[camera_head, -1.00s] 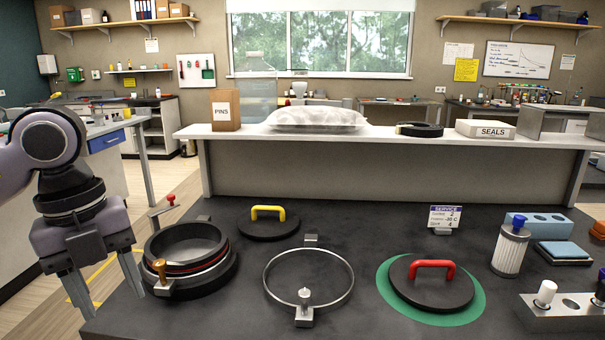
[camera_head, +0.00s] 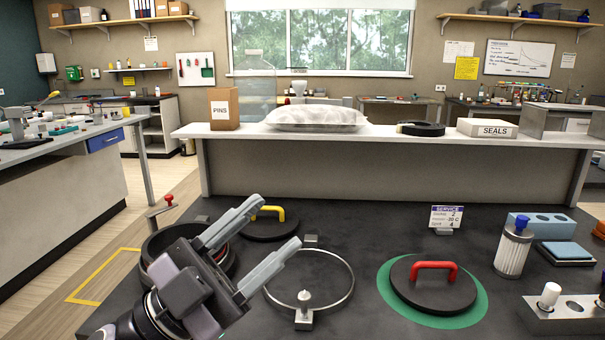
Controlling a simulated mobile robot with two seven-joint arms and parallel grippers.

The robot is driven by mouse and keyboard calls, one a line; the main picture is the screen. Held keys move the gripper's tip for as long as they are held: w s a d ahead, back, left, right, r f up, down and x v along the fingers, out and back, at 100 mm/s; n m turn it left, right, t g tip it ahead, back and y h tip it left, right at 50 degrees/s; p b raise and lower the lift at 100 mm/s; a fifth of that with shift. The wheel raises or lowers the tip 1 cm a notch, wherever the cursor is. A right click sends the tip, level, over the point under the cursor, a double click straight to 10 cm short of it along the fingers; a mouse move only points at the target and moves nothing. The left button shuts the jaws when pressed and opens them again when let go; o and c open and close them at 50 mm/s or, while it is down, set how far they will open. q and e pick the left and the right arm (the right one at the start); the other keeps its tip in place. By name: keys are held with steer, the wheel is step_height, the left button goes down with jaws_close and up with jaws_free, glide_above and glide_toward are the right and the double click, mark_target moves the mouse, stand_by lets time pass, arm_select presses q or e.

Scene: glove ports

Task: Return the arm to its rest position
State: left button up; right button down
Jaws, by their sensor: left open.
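My left gripper (camera_head: 272,236) is open and empty, with its two grey fingers pointing up and to the right. It shows above the black round port (camera_head: 165,238) at the left of the dark bench and hides much of that port. The yellow-handled black lid (camera_head: 266,224) lies behind the fingers and is partly covered by them. A metal clamp ring (camera_head: 352,285) lies to the right of the gripper. The red-handled black lid (camera_head: 430,286) lies on a green round mat (camera_head: 384,285). My right gripper is not in view.
A raised shelf (camera_head: 390,139) with a box marked PINS (camera_head: 224,108), a clear bag (camera_head: 315,117) and a SEALS box (camera_head: 487,128) runs behind the dark bench. A filter cartridge (camera_head: 513,249) and a metal block (camera_head: 570,308) stand at right.

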arm_select(q)
steer(key=w+a+f+n+t+y, duration=0.2)
steer(key=a+f+n+t+y, duration=0.2)
steer(key=a+f+n+y, duration=0.35)
steer(key=w+a+f+n+t+y, duration=0.3)
steer(key=a+f+n+y, duration=0.2)
steer(key=f+n+y, duration=0.45)
steer(key=s+a+f+n+g+y, duration=0.1)
steer(key=s+a+f+g+y, duration=0.15)
steer(key=s+f+g, duration=0.65)
steer(key=s+a+f+n+g+y, duration=0.15)
steer(key=s+a+f+g, duration=0.35)
steer(key=s+f, duration=0.85)
steer(key=w+d+f+t+h+p, duration=0.1)
steer(key=w+d+f+t+p, duration=0.1)
steer(key=w+d+f+t, duration=0.2)
steer(key=shift+w+f+m+t+p, duration=0.4)
steer(key=shift+w+f+t, duration=0.25)
steer(key=shift+w+t, duration=0.45)
